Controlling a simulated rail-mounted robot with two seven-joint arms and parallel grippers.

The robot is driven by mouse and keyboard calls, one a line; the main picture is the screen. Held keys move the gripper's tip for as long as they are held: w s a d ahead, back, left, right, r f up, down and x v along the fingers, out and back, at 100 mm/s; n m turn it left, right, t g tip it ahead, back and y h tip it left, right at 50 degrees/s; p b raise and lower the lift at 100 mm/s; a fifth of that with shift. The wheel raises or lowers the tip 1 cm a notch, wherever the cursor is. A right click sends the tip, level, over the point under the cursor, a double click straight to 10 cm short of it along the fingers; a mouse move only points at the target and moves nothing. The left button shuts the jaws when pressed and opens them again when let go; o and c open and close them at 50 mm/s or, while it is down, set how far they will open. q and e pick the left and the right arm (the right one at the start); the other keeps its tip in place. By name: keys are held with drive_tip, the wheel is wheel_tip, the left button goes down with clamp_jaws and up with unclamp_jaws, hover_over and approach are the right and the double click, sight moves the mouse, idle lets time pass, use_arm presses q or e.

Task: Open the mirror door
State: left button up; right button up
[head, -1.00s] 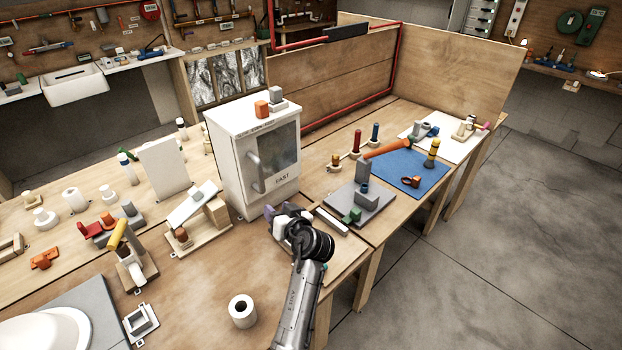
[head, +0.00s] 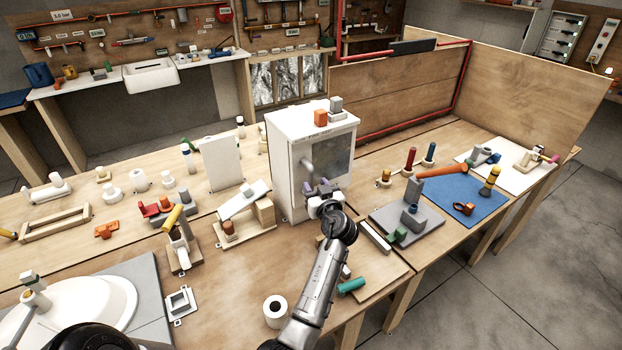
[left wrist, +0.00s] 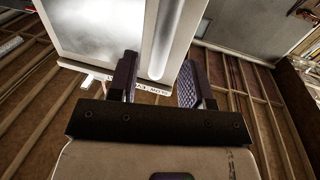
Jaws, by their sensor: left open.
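The white cabinet (head: 284,150) stands upright on the workbench. Its front door has a mirror panel (head: 335,158) and a light vertical handle (head: 307,170) on the left side; the door looks shut. My left gripper (head: 321,187) is open and empty in front of the door's lower part, close to the handle's lower end. In the left wrist view, the handle (left wrist: 171,38) runs down toward the gap between the open fingers (left wrist: 158,80), with the mirror (left wrist: 98,30) to its left. I cannot tell whether the fingers touch it. My right gripper is not in view.
An orange block (head: 320,118) and a grey block (head: 336,105) sit on top of the cabinet. A tilted white panel on a wooden stand (head: 245,201) is left of it. A grey plate with blocks (head: 408,222) lies to the right. A white roll (head: 275,311) stands in front.

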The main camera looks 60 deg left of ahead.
sight(312, 181)
use_arm(q)
drive_tip(key=shift+x, duration=2.1)
clamp_jaws()
